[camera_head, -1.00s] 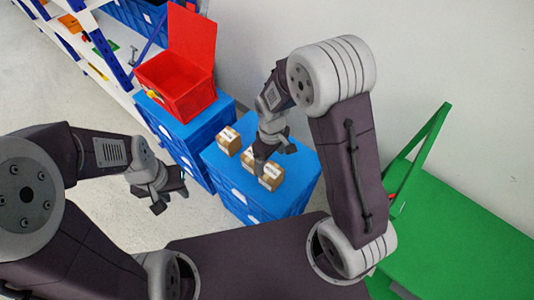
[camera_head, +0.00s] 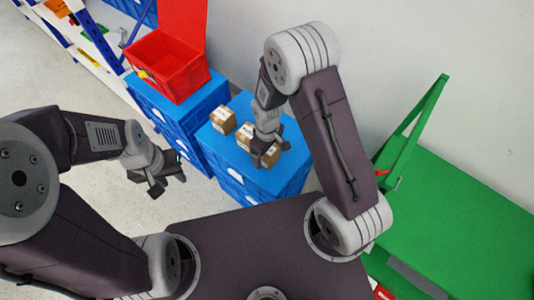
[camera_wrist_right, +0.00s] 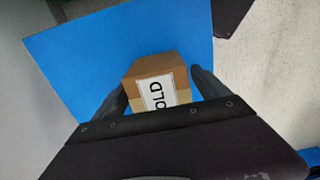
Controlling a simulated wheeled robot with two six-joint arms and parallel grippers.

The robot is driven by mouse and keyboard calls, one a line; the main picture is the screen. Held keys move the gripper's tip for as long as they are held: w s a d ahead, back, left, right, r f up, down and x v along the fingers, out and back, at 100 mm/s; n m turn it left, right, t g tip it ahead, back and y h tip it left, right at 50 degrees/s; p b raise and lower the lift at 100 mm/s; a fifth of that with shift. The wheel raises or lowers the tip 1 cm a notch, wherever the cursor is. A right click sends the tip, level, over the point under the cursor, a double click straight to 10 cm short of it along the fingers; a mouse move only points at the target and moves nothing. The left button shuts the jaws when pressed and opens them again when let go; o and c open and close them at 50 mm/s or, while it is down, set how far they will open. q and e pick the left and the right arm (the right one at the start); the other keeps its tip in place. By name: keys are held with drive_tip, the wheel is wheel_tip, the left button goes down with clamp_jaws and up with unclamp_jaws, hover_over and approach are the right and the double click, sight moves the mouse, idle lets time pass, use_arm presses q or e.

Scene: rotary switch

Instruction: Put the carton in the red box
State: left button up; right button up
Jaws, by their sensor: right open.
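Small brown cartons stand on a blue crate top: one (camera_head: 222,120) at the left, one (camera_head: 243,135) in the middle and one (camera_head: 271,156) at the right, partly hidden by my right gripper. My right gripper (camera_head: 264,151) is at the right carton. In the right wrist view, a carton (camera_wrist_right: 157,72) with a white label lies between the two spread fingers of this gripper (camera_wrist_right: 160,88); a grip is not visible. The red box (camera_head: 167,66) stands open on another blue crate, its lid raised. My left gripper (camera_head: 163,182) hangs empty with its fingers apart.
The blue crate (camera_head: 175,112) under the red box stands beside the blue crate (camera_head: 262,186) with the cartons. A shelf (camera_head: 88,50) is at the upper left. A green table (camera_head: 455,215) stands at the right. Something yellow shows at the red box.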

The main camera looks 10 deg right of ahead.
drive_tip(key=c, duration=1.8)
wheel_tip(320, 180, up, 5)
drive_tip(key=shift+f+p, duration=0.1)
drive_tip(key=shift+p, duration=0.55)
drive_tip(key=shift+c, duration=0.2)
drive_tip(key=s+a+r, duration=0.2)
drive_tip(key=s+r, duration=0.1)
drive_tip(key=s, duration=0.2)
drive_tip(key=s+a+r+p, duration=0.1)
drive_tip(key=s+r, duration=0.2)
drive_tip(key=s, duration=0.3)
drive_tip(key=shift+a+r, duration=0.2)
drive_tip(key=shift+a, duration=0.2)
